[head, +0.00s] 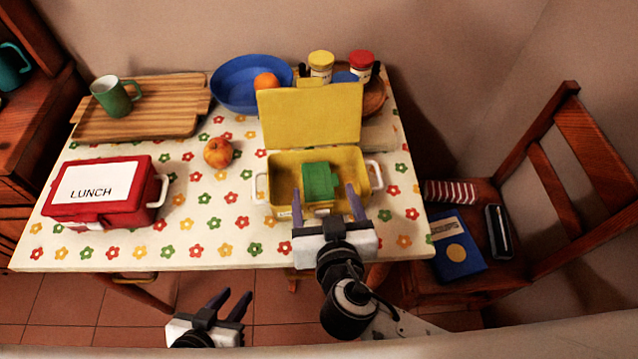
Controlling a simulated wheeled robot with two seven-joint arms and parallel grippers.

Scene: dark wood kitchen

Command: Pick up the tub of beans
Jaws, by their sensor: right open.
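A green tub (319,181) sits inside the open yellow lunch box (285,168) at the table's front right. Its contents and any label cannot be made out, so I cannot tell if it holds beans. My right gripper (326,203) is open over the front of the yellow box, with its fingers to either side of the tub's near end. I cannot tell whether they touch it. My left gripper (230,296) is open and empty, low in front of the table edge.
The yellow lid (311,115) stands up behind the box. A closed red LUNCH box (103,196) is at left and a peach (217,152) lies mid-table. Behind are a cutting board (165,103), green mug (115,97), blue bowl (232,85) and jars (361,64). A chair (505,235) stands right.

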